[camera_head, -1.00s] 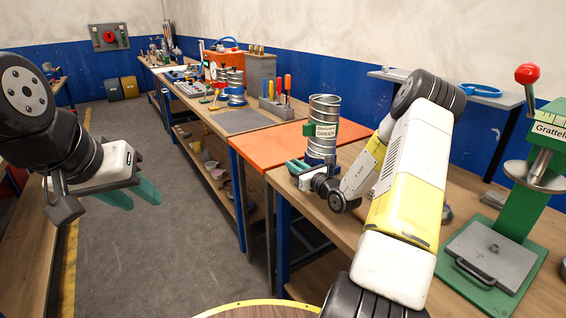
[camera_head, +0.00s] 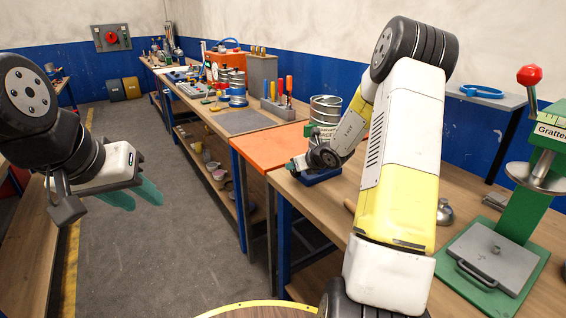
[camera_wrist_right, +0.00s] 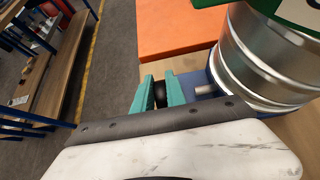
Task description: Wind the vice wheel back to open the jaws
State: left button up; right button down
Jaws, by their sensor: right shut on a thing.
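The blue vice (camera_head: 322,177) stands at the near bench's left end, beside the orange board. A short silver screw (camera_wrist_right: 205,90) runs from there toward the vice. The jaws are hidden, so their gap cannot be told. My left gripper (camera_head: 140,201) hangs over the floor, open and empty.
An orange board (camera_head: 272,148) lies left of the duct. A green press (camera_head: 520,215) with a red-knobbed lever stands at the right of the bench. A rack of screwdrivers (camera_head: 277,105) stands behind. The grey floor at left is clear.

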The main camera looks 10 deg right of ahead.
dwell(0.5)
jog(key=c, duration=1.4)
grip_release()
jog(key=shift+o, duration=0.2)
jog(key=v, duration=0.7)
jog(key=shift+s+r, duration=0.2)
jog(key=shift+r, duration=0.05)
jog(key=shift+d, duration=0.1)
